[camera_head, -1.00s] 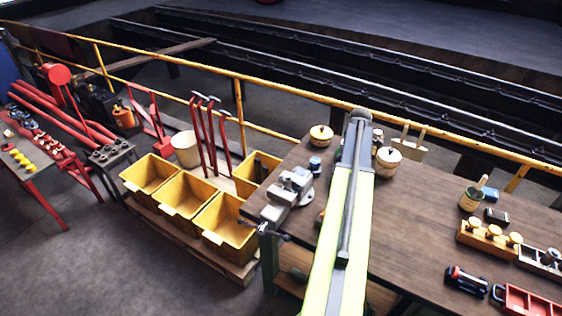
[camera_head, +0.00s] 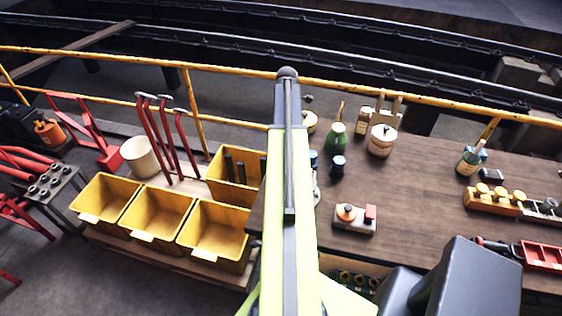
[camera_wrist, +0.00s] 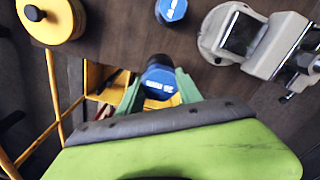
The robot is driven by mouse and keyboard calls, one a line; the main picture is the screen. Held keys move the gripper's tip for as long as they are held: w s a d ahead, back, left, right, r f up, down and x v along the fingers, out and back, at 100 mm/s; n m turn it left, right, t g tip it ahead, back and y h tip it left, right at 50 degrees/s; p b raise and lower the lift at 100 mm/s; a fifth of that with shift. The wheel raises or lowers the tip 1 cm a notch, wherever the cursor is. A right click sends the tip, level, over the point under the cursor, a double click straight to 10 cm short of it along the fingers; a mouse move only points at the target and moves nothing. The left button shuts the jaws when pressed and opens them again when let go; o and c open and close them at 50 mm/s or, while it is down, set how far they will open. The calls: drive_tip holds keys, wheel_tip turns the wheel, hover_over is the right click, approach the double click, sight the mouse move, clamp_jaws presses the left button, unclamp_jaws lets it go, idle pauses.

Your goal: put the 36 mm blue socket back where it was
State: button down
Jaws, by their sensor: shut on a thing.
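The blue socket (camera_wrist: 158,80) is held between the green fingers of my gripper (camera_wrist: 158,92) in the wrist view. Its blue end carries small white marking, which looks upside down, and its body is dark. My gripper is shut on it, above the end of the brown workbench (camera_wrist: 115,48). A second blue-topped piece (camera_wrist: 172,10) stands on the bench beyond it, apart from the gripper. In the head view my arm hides the gripper and the held socket.
A grey vise (camera_wrist: 250,40) stands on the bench to the right in the wrist view, with a yellow round pot (camera_wrist: 50,15) at the left. In the head view several yellow bins (camera_head: 158,212) stand left of the bench. A yellow rail (camera_head: 235,75) runs behind.

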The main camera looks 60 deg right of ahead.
wheel_tip(320, 180, down, 6)
drive_tip(key=b, duration=0.6)
drive_tip(key=shift+w, duration=0.1)
drive_tip(key=f+b, duration=0.2)
drive_tip(key=f, duration=0.1)
drive_tip(key=f+b, duration=0.1)
drive_tip(key=b, duration=0.1)
drive_tip(key=shift+s+f, duration=0.2)
drive_tip(key=shift+s, duration=0.05)
drive_tip(key=shift+r, duration=0.25)
drive_tip(key=shift+f, duration=0.2)
drive_tip(key=c, duration=0.8)
unclamp_jaws()
